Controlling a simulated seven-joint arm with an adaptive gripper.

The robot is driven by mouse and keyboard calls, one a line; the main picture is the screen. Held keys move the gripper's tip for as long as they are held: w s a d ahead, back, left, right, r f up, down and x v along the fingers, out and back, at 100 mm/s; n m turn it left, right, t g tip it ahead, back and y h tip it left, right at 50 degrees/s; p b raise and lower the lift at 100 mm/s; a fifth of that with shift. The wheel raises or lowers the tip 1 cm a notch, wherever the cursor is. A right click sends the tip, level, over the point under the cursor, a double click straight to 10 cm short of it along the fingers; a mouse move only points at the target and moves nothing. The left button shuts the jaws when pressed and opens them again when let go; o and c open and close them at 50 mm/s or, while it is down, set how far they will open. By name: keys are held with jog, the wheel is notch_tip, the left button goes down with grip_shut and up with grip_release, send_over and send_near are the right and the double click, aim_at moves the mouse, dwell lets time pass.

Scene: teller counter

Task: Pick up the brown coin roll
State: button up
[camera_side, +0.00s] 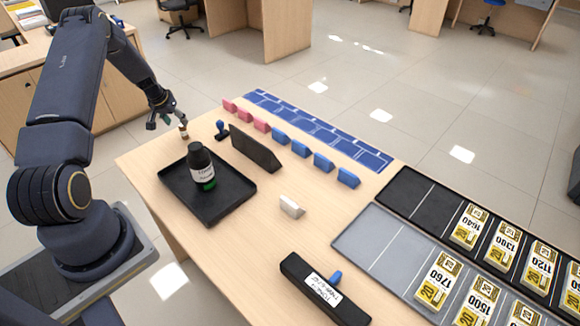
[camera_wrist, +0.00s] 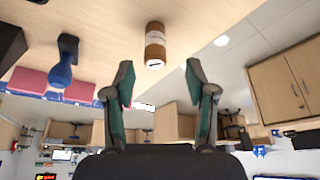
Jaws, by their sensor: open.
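The brown coin roll (camera_side: 183,132), with a pale band, appears to stand upright on the wooden counter near its far left edge. In the wrist view the coin roll (camera_wrist: 155,46) lies just beyond the fingertips, roughly centred between them. My gripper (camera_side: 167,117) is beside and slightly above the roll in the side view, its fingers small there. In the wrist view my gripper (camera_wrist: 158,78) has its two green-padded fingers spread wide apart with nothing between them. I cannot tell the exact gap between fingertips and roll.
A blue-handled stamp (camera_side: 221,130) and a dark upright plate (camera_side: 254,149) stand to the right. A black tray (camera_side: 230,205) holds a dark labelled bottle (camera_side: 200,166). Pink blocks (camera_side: 245,116) and blue blocks (camera_side: 323,162) line the far side. Counter around the roll is clear.

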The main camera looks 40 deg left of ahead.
aim_at(184, 130)
jog(key=x, duration=0.7)
jog(key=shift+w+d, duration=0.2)
jog(key=shift+w, duration=0.05)
grip_shut()
jog(key=shift+r, duration=0.1)
